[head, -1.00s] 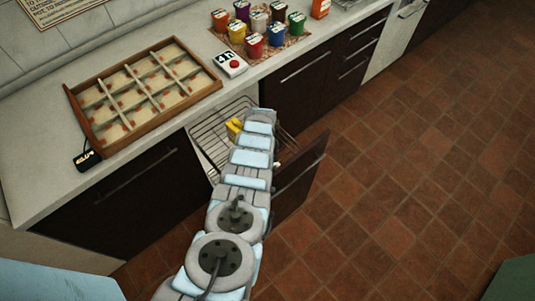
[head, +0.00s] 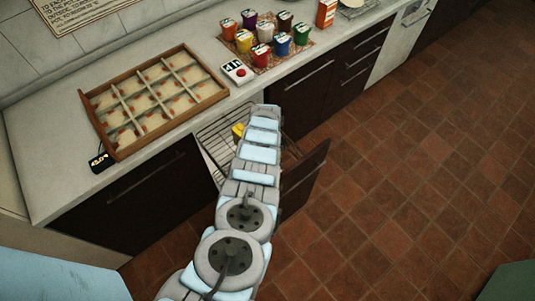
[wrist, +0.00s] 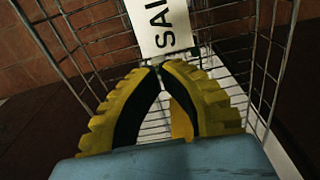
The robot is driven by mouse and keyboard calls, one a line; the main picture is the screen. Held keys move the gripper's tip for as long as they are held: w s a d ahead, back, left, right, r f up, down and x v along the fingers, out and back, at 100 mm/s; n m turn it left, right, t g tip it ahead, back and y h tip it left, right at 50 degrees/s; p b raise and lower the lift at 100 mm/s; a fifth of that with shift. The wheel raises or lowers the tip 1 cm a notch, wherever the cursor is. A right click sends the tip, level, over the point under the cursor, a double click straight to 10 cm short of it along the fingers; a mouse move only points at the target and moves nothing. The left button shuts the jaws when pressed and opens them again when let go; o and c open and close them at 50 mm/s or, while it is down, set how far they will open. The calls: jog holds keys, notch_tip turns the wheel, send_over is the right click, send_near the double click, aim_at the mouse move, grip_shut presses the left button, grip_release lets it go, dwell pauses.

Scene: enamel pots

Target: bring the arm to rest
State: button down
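My arm reaches over the open wire basket (head: 209,139) under the counter. A yellow part at the arm's far end, which looks like my gripper (head: 238,130), shows only partly in the head view. In the wrist view my gripper (wrist: 160,68) has yellow ridged fingers with black inner pads, and its tips come together. Nothing is seen held between the tips. A white card (wrist: 159,25) with black letters reading "SAL" lies just beyond them. A small yellow patch (wrist: 181,120) shows between the fingers; I cannot tell what it is.
The basket's wire sides (wrist: 75,45) surround the gripper closely. The open cabinet front (head: 304,178) stands beside the arm. On the counter are a divided wooden tray (head: 92,126), a white box with a red button (head: 235,72) and several coloured pots on a patterned mat (head: 300,51).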

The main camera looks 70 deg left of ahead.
jog(key=shift+r+p, duration=1.15)
jog(key=shift+r, duration=0.55)
